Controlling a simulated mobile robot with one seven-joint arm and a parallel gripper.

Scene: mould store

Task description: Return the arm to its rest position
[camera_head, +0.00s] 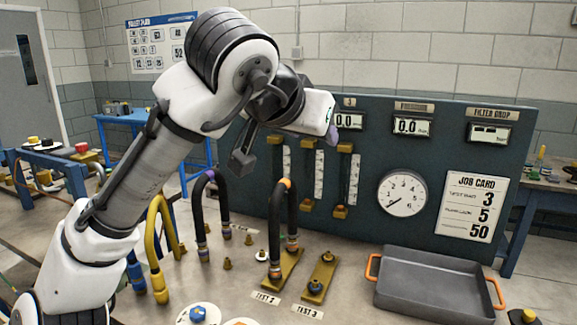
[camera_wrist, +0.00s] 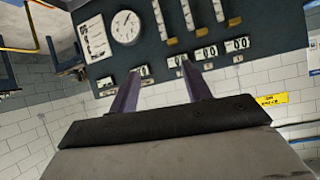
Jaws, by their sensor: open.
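My arm rises from the lower left of the head view and bends over at the top, its end pointing right. My gripper (camera_head: 331,134) is in front of the upper part of the dark panel (camera_head: 361,240), above the bench, and partly hidden by my wrist. In the wrist view the two purple fingers of my gripper (camera_wrist: 161,88) are spread apart with nothing between them. Beyond them the panel (camera_wrist: 165,55) and the white block wall show upside down.
A black hose with an orange band (camera_head: 285,205) stands below my gripper. A purple-banded hose (camera_head: 196,210) and a yellow hose (camera_head: 154,240) stand left of it. A grey tray (camera_head: 425,312) with orange handles lies at right. The panel stands close behind the arm's end.

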